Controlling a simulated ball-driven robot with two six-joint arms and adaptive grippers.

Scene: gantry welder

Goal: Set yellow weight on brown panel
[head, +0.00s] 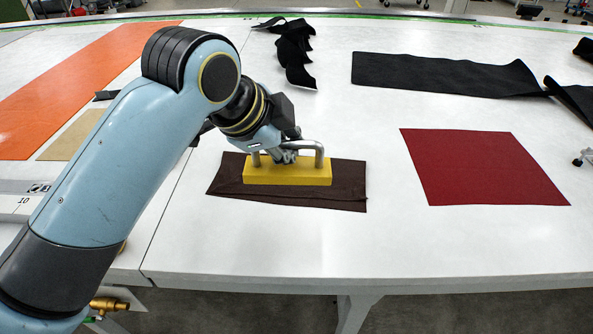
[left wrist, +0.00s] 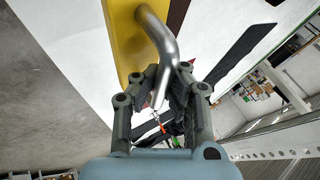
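The yellow weight (head: 288,174) is a flat yellow block with a grey metal bar handle on top. In the head view it is over the brown panel (head: 343,187), a dark brown piece of cloth lying flat on the white table; it looks to rest on it, though a small gap under it cannot be ruled out. My left gripper (head: 287,152) is at the handle from behind. In the left wrist view, its fingers (left wrist: 165,92) are closed around the metal handle, with the yellow block (left wrist: 128,40) beyond. My right gripper is in neither view.
A dark red panel (head: 480,168) lies to the right of the brown one. Black cloth (head: 440,76) and black scraps (head: 292,50) lie at the back. An orange strip (head: 75,80) and a tan piece (head: 75,136) lie at the left. White table (head: 370,255) in front is clear.

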